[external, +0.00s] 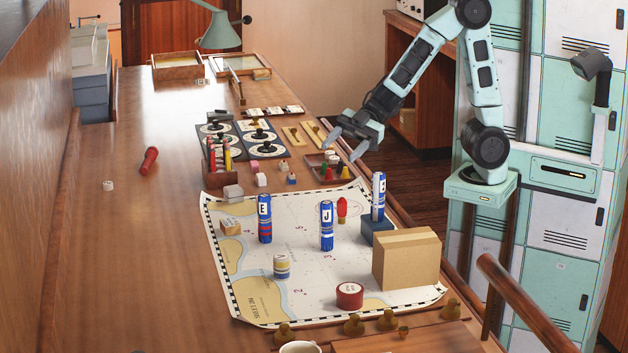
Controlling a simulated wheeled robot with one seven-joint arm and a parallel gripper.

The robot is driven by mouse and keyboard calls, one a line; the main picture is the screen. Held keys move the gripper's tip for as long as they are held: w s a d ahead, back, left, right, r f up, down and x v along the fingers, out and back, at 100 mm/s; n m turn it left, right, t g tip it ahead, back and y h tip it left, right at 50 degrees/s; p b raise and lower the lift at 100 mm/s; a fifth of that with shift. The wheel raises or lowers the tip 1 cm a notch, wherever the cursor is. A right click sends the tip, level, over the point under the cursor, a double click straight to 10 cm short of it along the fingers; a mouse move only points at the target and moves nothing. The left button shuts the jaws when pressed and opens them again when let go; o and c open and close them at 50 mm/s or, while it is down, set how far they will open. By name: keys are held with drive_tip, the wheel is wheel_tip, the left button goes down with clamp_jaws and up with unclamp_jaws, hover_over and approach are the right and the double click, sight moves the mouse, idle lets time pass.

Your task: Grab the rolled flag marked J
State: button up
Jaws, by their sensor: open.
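The rolled flag marked J (326,226) stands upright on the chart (240,296), blue and white with a black J on a white label. A similar rolled flag marked E (264,219), blue with red, stands upright to its left. Another blue and white rolled flag (379,197) stands on a dark blue block to its right; its label looks like an E. My gripper (343,151) is open and empty, above the table's right side, behind and above the J flag and apart from it.
A cardboard box (406,259) stands right of the J flag, in front of the blue block (377,230). A red pin-shaped piece (342,209) is close behind the J flag. A red round tin (349,295) and a striped cylinder (281,266) stand nearer. The table's left side is mostly clear.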

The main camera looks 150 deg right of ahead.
drive_tip(key=s+d+r+m+t+y, duration=0.1)
drive_tip(key=s+d+t, duration=0.1)
drive_tip(key=s, duration=0.6)
drive_tip(key=s+d+r+m+t+y, duration=0.1)
drive_tip(key=s+t, duration=0.1)
drive_tip(key=s, duration=0.6)
approach(330, 205)
drive_tip(key=shift+n, duration=0.3)
drive_tip(key=w+p, duration=0.2)
drive_tip(key=w+d+f+p, duration=0.1)
drive_tip(key=w+p, duration=0.3)
drive_tip(key=shift+w+d+f, duration=0.2)
drive_tip(key=shift+w+f, duration=0.25)
drive_tip(key=shift+w, duration=0.25)
drive_tip(key=c, duration=1.1)
